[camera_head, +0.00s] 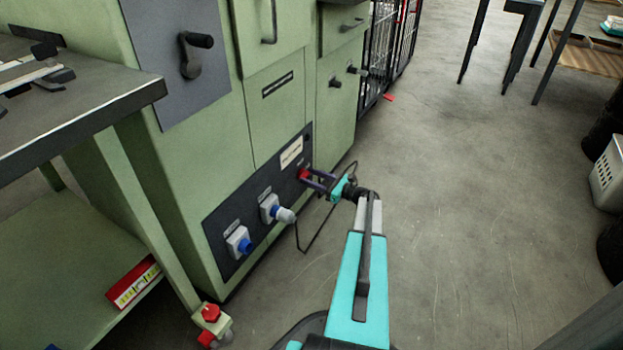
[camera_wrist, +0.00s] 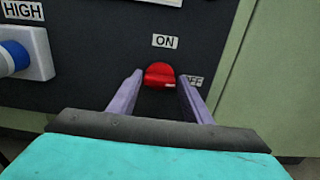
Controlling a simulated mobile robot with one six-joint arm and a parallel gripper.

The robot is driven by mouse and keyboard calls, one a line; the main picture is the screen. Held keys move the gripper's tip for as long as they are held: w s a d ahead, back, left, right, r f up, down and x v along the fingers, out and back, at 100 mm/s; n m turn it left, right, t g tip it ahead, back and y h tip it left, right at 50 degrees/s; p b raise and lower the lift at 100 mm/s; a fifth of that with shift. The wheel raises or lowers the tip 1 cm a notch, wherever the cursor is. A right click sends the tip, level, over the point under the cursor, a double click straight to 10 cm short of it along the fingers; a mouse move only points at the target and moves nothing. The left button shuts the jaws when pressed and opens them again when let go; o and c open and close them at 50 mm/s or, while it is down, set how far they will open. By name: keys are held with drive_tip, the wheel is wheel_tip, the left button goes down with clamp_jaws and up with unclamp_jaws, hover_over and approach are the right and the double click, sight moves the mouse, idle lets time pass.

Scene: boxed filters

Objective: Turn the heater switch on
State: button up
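The red heater switch (camera_wrist: 159,75) sits on a dark panel between an ON label (camera_wrist: 165,41) above it and a partly hidden OFF label to its lower right. A pale mark on the switch is at its lower right, on the OFF side. The switch also shows as a small red spot (camera_head: 304,174) in the head view. My gripper (camera_wrist: 160,82) is open, with one finger on each side of the switch. In the head view my gripper (camera_head: 312,180) reaches to the panel's right end. I cannot tell whether the fingers touch the switch.
A green bench (camera_head: 85,105) stands at the left. Grey floor (camera_head: 450,200) is open to the right.

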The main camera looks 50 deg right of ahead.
drive_tip(key=shift+a, duration=0.1)
drive_tip(key=c, duration=0.6)
drive_tip(key=shift+n, duration=0.3)
drive_tip(key=n, duration=0.7)
drive_tip(key=n+b, duration=0.1)
drive_tip(key=n, duration=0.2)
drive_tip(key=shift+s+a+f, duration=0.1)
drive_tip(key=shift+f, duration=0.1)
drive_tip(key=shift+s+n+b, duration=0.1)
drive_tip(key=shift+n+b, duration=1.95)
drive_tip(key=shift+n, duration=1.65)
drive_tip(key=o, duration=1.1)
